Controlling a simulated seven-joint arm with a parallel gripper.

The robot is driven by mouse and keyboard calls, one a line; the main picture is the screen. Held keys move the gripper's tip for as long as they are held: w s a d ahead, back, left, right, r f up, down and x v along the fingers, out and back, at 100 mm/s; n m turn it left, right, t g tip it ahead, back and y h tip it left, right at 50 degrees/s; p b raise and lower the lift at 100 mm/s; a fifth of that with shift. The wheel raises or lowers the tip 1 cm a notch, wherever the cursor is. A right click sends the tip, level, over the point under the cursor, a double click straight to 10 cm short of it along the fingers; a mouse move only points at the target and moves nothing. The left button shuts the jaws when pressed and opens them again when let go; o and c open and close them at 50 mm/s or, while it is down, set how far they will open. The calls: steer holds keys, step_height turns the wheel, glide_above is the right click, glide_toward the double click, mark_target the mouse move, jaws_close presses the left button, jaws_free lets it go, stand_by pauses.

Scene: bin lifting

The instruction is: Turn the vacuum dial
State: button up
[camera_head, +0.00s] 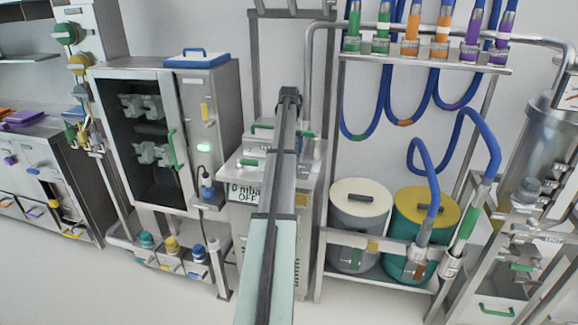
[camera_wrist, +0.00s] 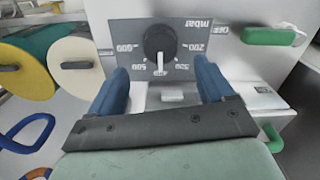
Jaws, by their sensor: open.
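In the wrist view the vacuum dial (camera_wrist: 160,42) is a round black knob with a white pointer, on a dark grey panel (camera_wrist: 122,33). The panel's print is upside down: mbar numbers run around the knob, with OFF off to the right. The pointer points down in the picture, near the partly covered 400 mark. My gripper (camera_wrist: 163,76) is open, its two blue fingers below and to either side of the dial, with nothing between them. I cannot tell whether they touch the panel. In the head view my arm hides the dial and the fingers.
A glass-door cabinet (camera_head: 150,135) stands left; white-lidded (camera_head: 347,198) and yellow-lidded (camera_head: 408,207) drums stand right. A green handle (camera_wrist: 270,36) is right of the dial. Blue hoses hang right.

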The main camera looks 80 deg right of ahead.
step_height(320, 180, down, 9)
steer(key=shift+r, duration=0.2)
stand_by(0.4)
steer(key=c, duration=1)
steer(key=shift+c, duration=0.2)
steer(key=shift+m, duration=0.4)
steer(key=m, duration=0.3)
steer(key=shift+m, duration=2)
